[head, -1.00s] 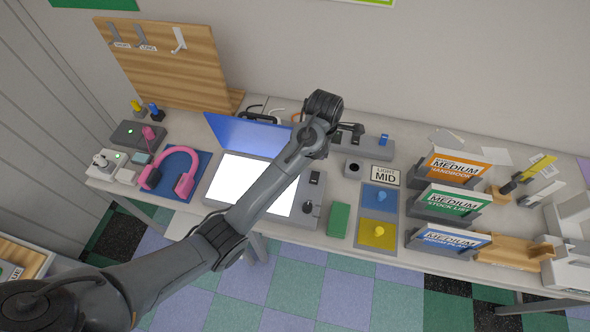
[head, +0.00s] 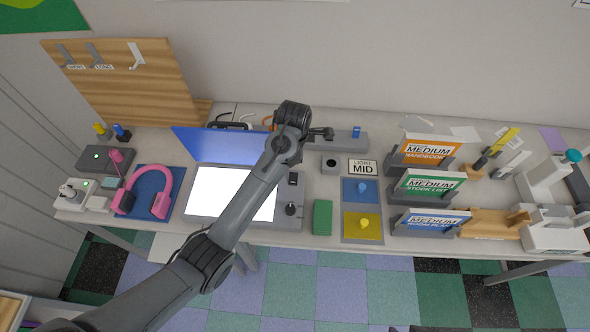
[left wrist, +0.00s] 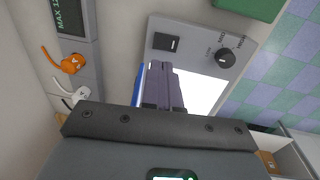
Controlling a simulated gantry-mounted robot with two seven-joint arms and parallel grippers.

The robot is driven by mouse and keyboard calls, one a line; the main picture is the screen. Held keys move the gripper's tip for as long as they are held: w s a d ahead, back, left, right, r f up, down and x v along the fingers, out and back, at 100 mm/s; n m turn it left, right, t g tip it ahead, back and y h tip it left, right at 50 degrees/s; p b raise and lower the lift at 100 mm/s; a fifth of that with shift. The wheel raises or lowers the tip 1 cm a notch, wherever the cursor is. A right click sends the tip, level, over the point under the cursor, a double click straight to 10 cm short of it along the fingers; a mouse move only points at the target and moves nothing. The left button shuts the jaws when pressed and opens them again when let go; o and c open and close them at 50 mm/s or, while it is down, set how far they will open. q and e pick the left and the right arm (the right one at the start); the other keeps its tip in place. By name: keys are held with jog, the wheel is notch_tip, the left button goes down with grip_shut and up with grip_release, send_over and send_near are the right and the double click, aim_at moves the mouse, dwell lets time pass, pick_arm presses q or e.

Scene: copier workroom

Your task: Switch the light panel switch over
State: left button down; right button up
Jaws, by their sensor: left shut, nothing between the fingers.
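The light panel is a grey box (head: 200,217) with a glowing white surface (head: 230,194), in the middle of the table. Its black square switch (head: 293,178) sits at the right end, above a round black knob (head: 291,209). In the left wrist view the switch (left wrist: 166,42) and knob (left wrist: 226,57) show clearly. My left gripper (left wrist: 157,67) is shut and empty, its fingertips appearing just below the switch in that view. I cannot tell whether they touch the panel. My right gripper is not in view.
A blue upright sheet (head: 215,146) stands behind the panel. Pink headphones (head: 146,195) lie to the left. Orange and white tagged cables (left wrist: 70,64) are near the gripper.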

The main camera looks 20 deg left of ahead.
aim_at(296, 175)
pick_arm(q)
jog(key=f, duration=0.3)
jog(key=f+p, duration=0.1)
jog(key=f, duration=0.2)
jog(key=w+f, duration=0.1)
jog(key=f, duration=0.3)
jog(key=shift+a, duration=0.15)
jog(key=shift+w, duration=0.1)
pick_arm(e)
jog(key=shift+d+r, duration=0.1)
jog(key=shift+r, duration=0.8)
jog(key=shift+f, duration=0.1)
